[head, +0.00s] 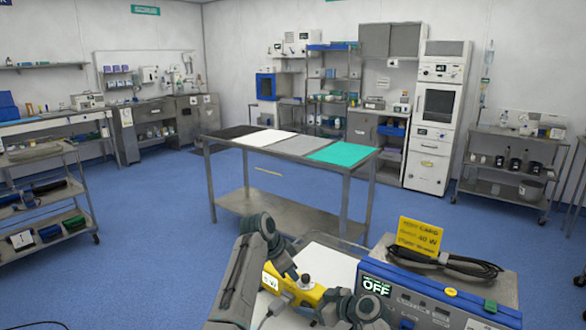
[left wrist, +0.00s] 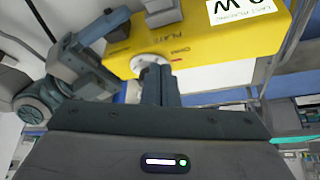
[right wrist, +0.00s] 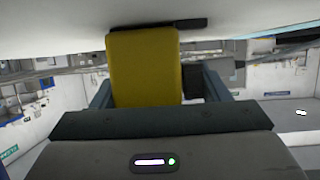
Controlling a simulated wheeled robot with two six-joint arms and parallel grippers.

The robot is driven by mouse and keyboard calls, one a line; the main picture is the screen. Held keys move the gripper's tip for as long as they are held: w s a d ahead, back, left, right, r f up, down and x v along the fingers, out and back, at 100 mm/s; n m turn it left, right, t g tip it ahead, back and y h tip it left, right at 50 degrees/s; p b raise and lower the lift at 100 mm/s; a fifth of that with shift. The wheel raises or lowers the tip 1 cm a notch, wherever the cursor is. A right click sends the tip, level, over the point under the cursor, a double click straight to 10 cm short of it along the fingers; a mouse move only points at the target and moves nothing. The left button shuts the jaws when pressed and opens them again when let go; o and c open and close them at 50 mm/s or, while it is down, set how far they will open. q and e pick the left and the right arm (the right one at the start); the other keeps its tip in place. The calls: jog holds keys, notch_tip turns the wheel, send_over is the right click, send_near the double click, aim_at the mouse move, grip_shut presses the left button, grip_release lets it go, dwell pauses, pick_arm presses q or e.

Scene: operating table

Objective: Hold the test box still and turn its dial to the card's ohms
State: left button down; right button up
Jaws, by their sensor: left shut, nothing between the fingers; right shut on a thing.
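The yellow test box (head: 317,296) is low in the centre of the head view, a white reading label (head: 270,281) at its left end. In the left wrist view the box (left wrist: 205,45) shows a round white dial (left wrist: 145,61). My left gripper (left wrist: 157,72) is shut and empty at the dial, overlapping it; contact is unclear. My right gripper (head: 338,301) is shut on the box, whose yellow body (right wrist: 143,68) fills its jaws in the right wrist view. The yellow card (head: 420,236) stands at the right and appears to read 40 W. The dial's setting is unreadable.
A blue instrument (head: 440,305) with an OFF display is right of the box. Coiled black cable (head: 455,268) lies behind it, near the card. A white surface (head: 335,262) is behind the box. A steel table (head: 345,170) stands farther off across open blue floor.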

pick_arm(q)
jog(key=shift+d, duration=0.3)
jog(key=shift+s+d, duration=0.1)
jog(key=shift+s, duration=0.25)
jog(key=shift+s+d, duration=0.15)
jog(key=shift+s, duration=0.2)
pick_arm(e)
jog(key=shift+a, duration=0.1)
pick_arm(q)
jog(key=shift+s+d, duration=0.2)
jog(key=shift+s, duration=0.05)
jog(key=shift+d, duration=0.15)
pick_arm(e)
jog(key=shift+a, duration=0.1)
pick_arm(q)
jog(key=shift+s, duration=0.15)
jog(key=shift+s+a, duration=0.1)
jog(key=shift+a, duration=0.25)
jog(key=shift+r, duration=0.3)
jog(key=shift+a+r, duration=0.2)
jog(key=shift+r, duration=2.55)
